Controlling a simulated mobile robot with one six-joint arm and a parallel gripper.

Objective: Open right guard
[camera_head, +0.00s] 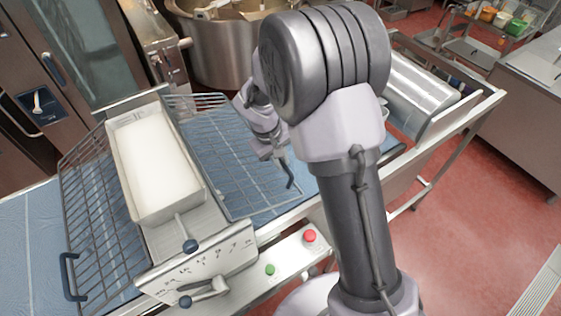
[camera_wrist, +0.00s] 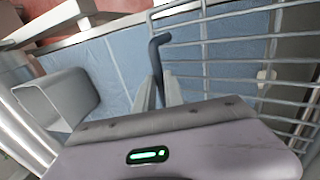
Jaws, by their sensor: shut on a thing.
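The right guard (camera_head: 235,165) is a grey wire grid on the right of the slicer-like machine. It reaches out over the blue surface, away from the machine's body; its exact tilt is hard to tell. Its dark blue handle (camera_head: 290,178) is at the outer edge. My gripper (camera_head: 279,156) is at this handle, partly hidden by my arm. In the wrist view the gripper (camera_wrist: 158,92) has its fingers on either side of the handle (camera_wrist: 156,62), shut on it. The guard's wires (camera_wrist: 240,48) run to the right there.
The left guard (camera_head: 95,195) is splayed out on the left. A white tray (camera_head: 155,165) lies between the guards. A lever panel (camera_head: 200,268) and red button (camera_head: 309,236) are at the front. A metal chute (camera_head: 420,95) stands right, a kettle (camera_head: 225,50) behind. Red floor is free at right.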

